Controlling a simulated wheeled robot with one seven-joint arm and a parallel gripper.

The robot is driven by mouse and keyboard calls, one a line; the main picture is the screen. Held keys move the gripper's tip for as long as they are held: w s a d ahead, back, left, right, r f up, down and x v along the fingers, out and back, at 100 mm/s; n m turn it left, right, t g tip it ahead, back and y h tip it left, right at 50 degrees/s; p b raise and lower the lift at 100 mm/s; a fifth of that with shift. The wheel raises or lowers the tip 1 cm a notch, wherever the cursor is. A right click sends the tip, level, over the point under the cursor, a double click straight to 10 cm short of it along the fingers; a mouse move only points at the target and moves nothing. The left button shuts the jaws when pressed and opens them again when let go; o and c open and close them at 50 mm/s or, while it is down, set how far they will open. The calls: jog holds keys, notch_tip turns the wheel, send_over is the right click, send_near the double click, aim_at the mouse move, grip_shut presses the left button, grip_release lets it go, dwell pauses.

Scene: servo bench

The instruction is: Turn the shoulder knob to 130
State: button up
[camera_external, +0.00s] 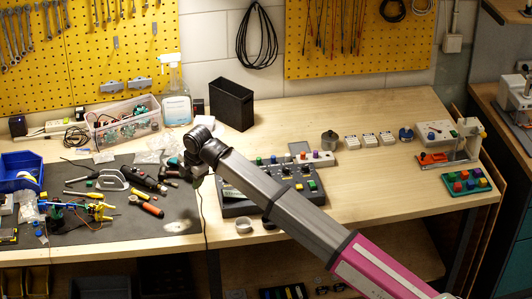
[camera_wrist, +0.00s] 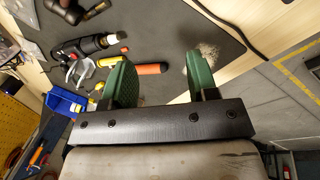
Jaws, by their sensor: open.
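A dark grey control panel (camera_external: 234,209) with several small coloured knobs sits at the middle of the bench in the external view. My arm crosses in front of it and hides part of it. I cannot tell which knob is the shoulder knob, and no markings are readable. My gripper (camera_external: 189,168) is left of the panel, above the dark mat. In the wrist view my gripper (camera_wrist: 161,74) shows two green finger pads, wide apart with nothing between them. The panel cannot be made out in the wrist view.
The dark mat (camera_external: 100,240) holds tools, including an orange-handled one (camera_external: 152,209). A blue bin (camera_external: 20,165) is at the left. A black holder (camera_external: 231,104) and spray bottle (camera_external: 176,100) stand behind. Bare wood (camera_external: 400,190) lies right of the panel.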

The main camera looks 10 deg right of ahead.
jog(key=w+d+r+n+g+h, duration=0.1)
jog(key=w+d+r, duration=0.2)
jog(key=d, duration=0.6)
jog(key=w+d+r+n+g+h, duration=0.1)
jog(key=w+d+r, duration=0.15)
jog(key=d, duration=0.75)
jog(key=f, duration=1.1)
jog(key=shift+w+a, duration=0.1)
jog(key=shift+w, duration=0.25)
jog(key=c, duration=0.9)
